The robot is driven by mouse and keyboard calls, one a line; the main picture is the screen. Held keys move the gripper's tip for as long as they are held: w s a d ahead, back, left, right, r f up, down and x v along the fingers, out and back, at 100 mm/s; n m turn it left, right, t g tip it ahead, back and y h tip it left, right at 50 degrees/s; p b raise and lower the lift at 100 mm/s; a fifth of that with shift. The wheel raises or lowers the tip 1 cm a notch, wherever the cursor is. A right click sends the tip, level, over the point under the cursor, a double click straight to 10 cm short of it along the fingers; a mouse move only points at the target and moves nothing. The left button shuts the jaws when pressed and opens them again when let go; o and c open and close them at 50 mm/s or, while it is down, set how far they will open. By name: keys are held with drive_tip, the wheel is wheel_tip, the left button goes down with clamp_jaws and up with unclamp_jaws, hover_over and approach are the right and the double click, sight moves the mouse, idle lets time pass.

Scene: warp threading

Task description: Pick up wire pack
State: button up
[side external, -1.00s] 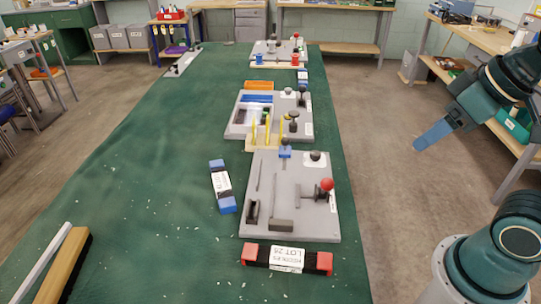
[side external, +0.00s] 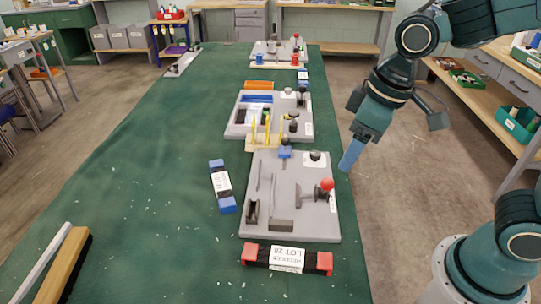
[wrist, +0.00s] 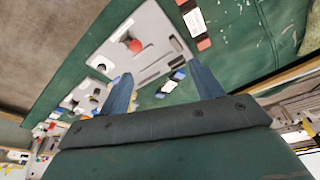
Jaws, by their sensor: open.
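A dark pack with blue ends and a white label (side external: 222,183) lies on the green table, left of the near grey plate. Its print is too small to read. In the wrist view the blue-ended pack (wrist: 168,87) shows between the fingers, well beyond them. A second dark pack with red ends (side external: 287,258), labelled "HEDDLES", lies in front of the plate. It also shows in the wrist view (wrist: 195,22). My gripper (side external: 349,156) is high over the table's right edge, apart from both packs. Its blue fingers are spread and empty (wrist: 161,70).
The near grey plate (side external: 305,225) carries a red-knobbed lever (side external: 326,185) and upright posts. More fixtures with yellow pieces (side external: 267,125) stand behind it. A wooden brush (side external: 64,270) lies at the front left. The table's left-middle is mostly clear.

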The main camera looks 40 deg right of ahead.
drive_tip(key=w+a+f+n+g, duration=0.1)
drive_tip(key=w+a+f+n, duration=0.15)
drive_tip(key=a+f, duration=0.35)
drive_tip(key=n+g, duration=0.2)
hover_over(287, 256)
drive_tip(key=shift+h, duration=0.4)
drive_tip(key=shift+w+a+f, duration=0.1)
drive_tip(key=shift+a+f, duration=0.05)
drive_tip(key=shift+f, duration=7.45)
drive_tip(key=shift+d+f, duration=0.2)
drive_tip(key=shift+f, duration=2.4)
drive_tip(key=c, duration=1.4)
drive_tip(key=shift+o, duration=0.2)
